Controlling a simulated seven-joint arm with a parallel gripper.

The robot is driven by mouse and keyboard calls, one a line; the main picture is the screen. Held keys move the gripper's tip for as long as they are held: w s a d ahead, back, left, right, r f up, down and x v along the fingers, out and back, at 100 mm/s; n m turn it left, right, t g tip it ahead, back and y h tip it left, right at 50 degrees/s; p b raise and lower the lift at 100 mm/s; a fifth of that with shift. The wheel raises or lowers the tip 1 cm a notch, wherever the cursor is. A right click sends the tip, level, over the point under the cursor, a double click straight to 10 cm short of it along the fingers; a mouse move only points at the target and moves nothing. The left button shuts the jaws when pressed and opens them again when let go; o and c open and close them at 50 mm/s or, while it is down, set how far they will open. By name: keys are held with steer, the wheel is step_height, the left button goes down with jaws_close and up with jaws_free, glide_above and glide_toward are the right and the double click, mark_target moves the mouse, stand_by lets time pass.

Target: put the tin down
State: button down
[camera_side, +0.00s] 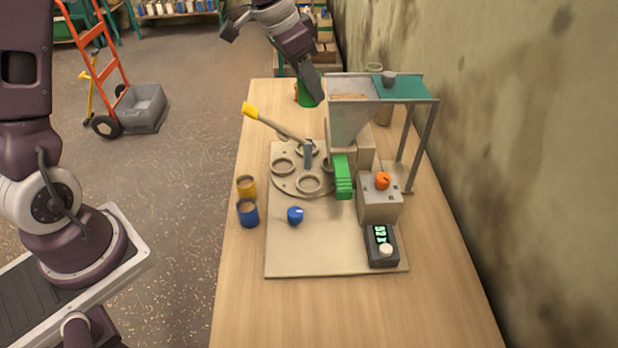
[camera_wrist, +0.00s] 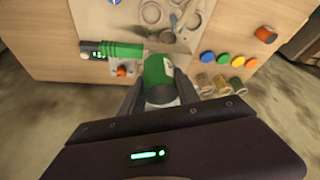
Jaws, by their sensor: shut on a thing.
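My gripper (camera_side: 312,98) is over the far end of the wooden table, left of the hopper, and is shut on a green tin (camera_side: 303,92). One dark finger partly hides the tin in the side view. In the wrist view the green tin (camera_wrist: 157,72) sits between the two fingers of my gripper (camera_wrist: 160,93), with a pale label on its side. I cannot tell whether the tin's bottom touches the table.
A turntable with ring holders (camera_side: 309,184) and a yellow-ended lever (camera_side: 250,110) lies nearer the side camera. The hopper (camera_side: 350,118) stands close on the right. The wrist view shows several coloured discs (camera_wrist: 222,60), small jars (camera_wrist: 221,84) and an orange tin (camera_wrist: 265,35).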

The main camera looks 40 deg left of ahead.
step_height(320, 180, down, 24)
steer(key=shift+f, duration=0.1)
steer(key=shift+f, duration=0.15)
